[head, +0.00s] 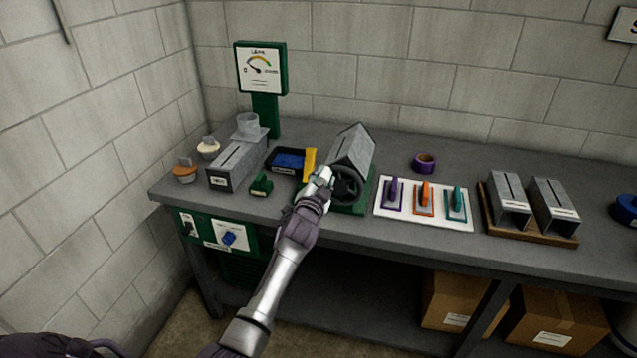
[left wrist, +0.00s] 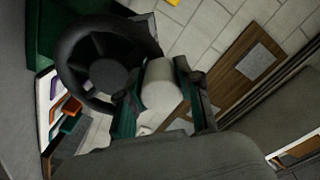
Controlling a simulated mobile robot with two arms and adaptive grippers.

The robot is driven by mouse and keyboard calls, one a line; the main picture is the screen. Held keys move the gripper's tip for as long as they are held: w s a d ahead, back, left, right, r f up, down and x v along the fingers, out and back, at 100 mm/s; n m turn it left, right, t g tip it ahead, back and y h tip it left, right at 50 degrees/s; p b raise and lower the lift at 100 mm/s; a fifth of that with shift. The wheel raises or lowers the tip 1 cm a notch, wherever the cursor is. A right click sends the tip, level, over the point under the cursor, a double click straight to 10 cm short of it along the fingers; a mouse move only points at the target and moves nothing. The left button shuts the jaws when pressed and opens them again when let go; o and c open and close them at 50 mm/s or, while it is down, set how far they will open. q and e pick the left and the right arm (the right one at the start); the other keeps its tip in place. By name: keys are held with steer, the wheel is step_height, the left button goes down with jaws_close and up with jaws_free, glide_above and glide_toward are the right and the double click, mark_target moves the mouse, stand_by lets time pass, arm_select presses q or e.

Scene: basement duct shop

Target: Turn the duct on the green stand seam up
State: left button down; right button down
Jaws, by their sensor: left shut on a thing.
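The grey duct (head: 354,148) sits on the green stand (head: 367,192), rolled so that one long edge points up. I cannot make out its seam. A black handwheel (head: 352,184) is on the front of the stand; it also shows in the left wrist view (left wrist: 76,62). My left gripper (head: 322,181) is at the wheel's left side. In the left wrist view its fingers are closed around a pale round grip (left wrist: 163,88) beside the wheel rim, which looks like the wheel's handle. The gripper hides part of the wheel and stand. My right gripper is not in view.
Left on the bench (head: 290,215) are another duct (head: 232,170), a green gauge (head: 262,75), a blue-lined tray (head: 288,160) and a small green object (head: 262,184). Right are a white tool board (head: 410,214), purple tape (head: 424,163) and two ducts on a wooden board (head: 530,236).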

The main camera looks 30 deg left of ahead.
mark_target(339, 171)
arm_select(q)
steer(key=m, duration=0.1)
steer(key=d+m, duration=0.1)
steer(key=m, duration=0.1)
steer(key=d+r+m, duration=0.1)
steer(key=shift+w, duration=0.25)
steer(key=shift+w+d+r+m, duration=0.1)
steer(key=shift+d+m, duration=0.25)
steer(key=shift+m, duration=0.55)
steer(key=shift+w+d+r+m, duration=0.1)
steer(key=shift+d+m, duration=0.25)
steer(key=shift+m, duration=0.55)
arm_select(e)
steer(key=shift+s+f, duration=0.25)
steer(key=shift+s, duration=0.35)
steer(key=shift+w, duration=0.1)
arm_select(q)
steer(key=c, duration=0.8)
jaws_free()
steer(key=shift+o, duration=0.2)
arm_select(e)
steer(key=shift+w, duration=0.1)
arm_select(q)
steer(key=shift+s+d, duration=0.2)
steer(key=shift+s, duration=0.3)
steer(key=v, duration=1.1)
